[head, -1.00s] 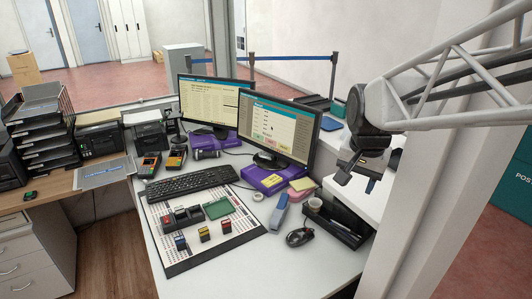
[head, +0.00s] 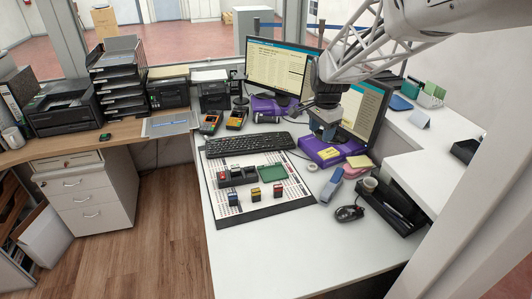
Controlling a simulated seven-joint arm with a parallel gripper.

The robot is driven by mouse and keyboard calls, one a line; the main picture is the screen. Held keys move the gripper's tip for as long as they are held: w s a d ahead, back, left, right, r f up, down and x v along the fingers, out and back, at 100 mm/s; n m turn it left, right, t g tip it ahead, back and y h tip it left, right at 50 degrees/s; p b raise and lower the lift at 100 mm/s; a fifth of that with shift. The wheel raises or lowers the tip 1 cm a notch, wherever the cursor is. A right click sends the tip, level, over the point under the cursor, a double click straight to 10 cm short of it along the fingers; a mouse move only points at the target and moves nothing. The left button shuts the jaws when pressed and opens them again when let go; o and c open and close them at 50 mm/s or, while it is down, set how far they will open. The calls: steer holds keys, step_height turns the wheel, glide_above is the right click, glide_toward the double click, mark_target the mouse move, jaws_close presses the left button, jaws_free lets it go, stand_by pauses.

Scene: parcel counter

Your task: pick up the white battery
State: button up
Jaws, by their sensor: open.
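I cannot make out a white battery anywhere in the head view. Several small dark blocks with coloured parts stand on the printed mat (head: 240,212), among them a blue one (head: 232,198), a yellow one (head: 255,194) and a red one (head: 278,191). A black holder (head: 240,177) and a green tray (head: 271,173) are behind them. My gripper (head: 325,134) is open and hangs in front of the right monitor, above the purple box and well above the desk. It holds nothing that I can see.
A keyboard (head: 243,143) lies behind the mat. A stapler (head: 331,187), tape roll (head: 312,167), mouse (head: 350,212), cup (head: 370,184) and black tray (head: 395,211) are to its right. Two monitors (head: 272,72) stand behind. The white desk's front (head: 290,246) is clear.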

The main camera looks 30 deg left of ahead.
steer(key=w+a+f+m, duration=0.1)
steer(key=a+f, duration=0.4)
steer(key=a, duration=0.4)
steer(key=w+a+f, duration=0.1)
steer(key=a+f, duration=0.4)
steer(key=a, duration=0.3)
steer(key=m, duration=0.2)
glide_above(235, 166)
steer(key=shift+g, duration=0.4)
step_height(235, 166, down, 11)
steer(key=shift+a+f, duration=0.15)
steer(key=shift+f, duration=1.3)
steer(key=shift+d+f, duration=0.2)
steer(key=shift+f, duration=2.4)
